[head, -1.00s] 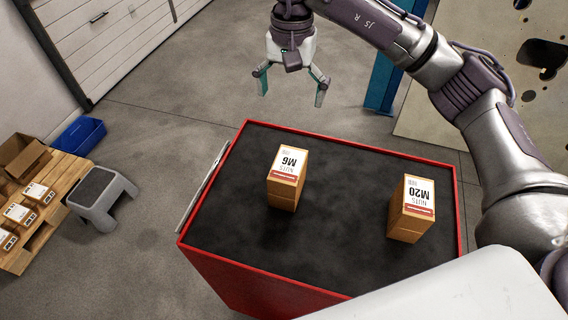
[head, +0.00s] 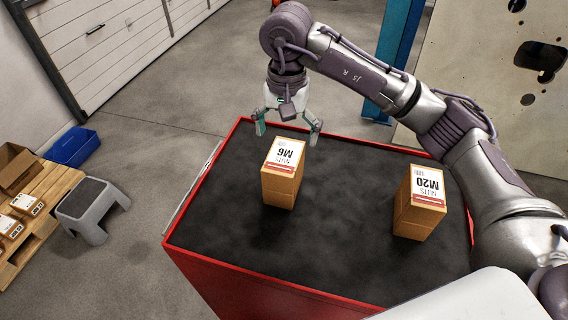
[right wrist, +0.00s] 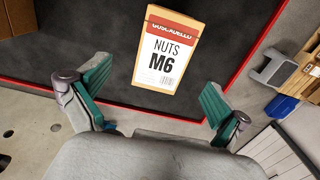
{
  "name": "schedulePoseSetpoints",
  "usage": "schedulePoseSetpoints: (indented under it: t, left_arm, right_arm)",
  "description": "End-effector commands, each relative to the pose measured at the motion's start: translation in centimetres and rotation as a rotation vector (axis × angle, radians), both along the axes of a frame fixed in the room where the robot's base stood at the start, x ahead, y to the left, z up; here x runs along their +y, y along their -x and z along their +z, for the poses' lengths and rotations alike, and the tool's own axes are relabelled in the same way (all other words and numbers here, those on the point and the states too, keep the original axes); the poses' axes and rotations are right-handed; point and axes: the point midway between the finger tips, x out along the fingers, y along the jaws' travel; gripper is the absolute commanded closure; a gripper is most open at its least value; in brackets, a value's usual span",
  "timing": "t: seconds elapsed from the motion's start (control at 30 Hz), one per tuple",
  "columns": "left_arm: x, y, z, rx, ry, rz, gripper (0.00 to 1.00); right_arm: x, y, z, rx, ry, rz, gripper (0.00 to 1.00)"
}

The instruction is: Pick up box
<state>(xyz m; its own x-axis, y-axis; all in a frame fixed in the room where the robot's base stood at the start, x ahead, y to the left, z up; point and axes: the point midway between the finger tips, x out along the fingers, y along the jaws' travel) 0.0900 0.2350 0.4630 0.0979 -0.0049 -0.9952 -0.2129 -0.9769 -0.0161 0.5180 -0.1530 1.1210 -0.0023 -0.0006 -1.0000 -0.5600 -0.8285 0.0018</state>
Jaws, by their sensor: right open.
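The M6 nuts box (head: 281,180), brown cardboard with a white label, stands upright on the black top of the red cart (head: 235,262). The M20 nuts box (head: 418,207) stands to its right on the same top. My right gripper (head: 287,132) is open and empty at the far side of the M6 box, its fingers apart. In the right wrist view the M6 box (right wrist: 168,50) lies ahead of and between the open fingers (right wrist: 152,108), with no contact visible. My left gripper is not in view.
The cart has a raised red rim. A grey step stool (head: 92,208), a blue bin (head: 71,147) and a pallet (head: 42,222) with small boxes stand on the floor at left. The cart top around the boxes is clear.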

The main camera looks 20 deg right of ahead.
Motion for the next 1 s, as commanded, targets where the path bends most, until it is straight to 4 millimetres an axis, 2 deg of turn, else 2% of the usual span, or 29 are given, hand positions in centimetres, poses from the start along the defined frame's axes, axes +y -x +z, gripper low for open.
schedulePoseSetpoints:
  t: [0.13, 0.4, 0.57, 0.7, 0.97, 1.0]
  left_arm:
    - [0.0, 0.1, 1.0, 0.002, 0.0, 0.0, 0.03]
    - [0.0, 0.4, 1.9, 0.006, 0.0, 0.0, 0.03]
    - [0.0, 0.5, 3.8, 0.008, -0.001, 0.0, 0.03]
    - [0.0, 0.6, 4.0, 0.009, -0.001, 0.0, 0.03]
    - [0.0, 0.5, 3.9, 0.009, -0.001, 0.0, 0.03]
    - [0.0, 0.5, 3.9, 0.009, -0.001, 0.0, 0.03]
  right_arm:
    - [0.0, 0.0, -2.3, 0.002, 0.0, -0.001, 0.0]
    - [0.1, 0.1, -4.4, 0.002, 0.001, 0.0, 0.0]
    - [0.6, 0.2, -6.7, 0.004, -0.001, 0.0, 0.0]
    - [0.5, 0.1, -8.5, 0.0, 0.0, -0.001, 0.0]
    - [0.5, 0.0, -9.0, -0.003, -0.001, 0.0, 0.0]
    - [0.5, 0.0, -9.0, -0.003, -0.001, 0.0, 0.03]
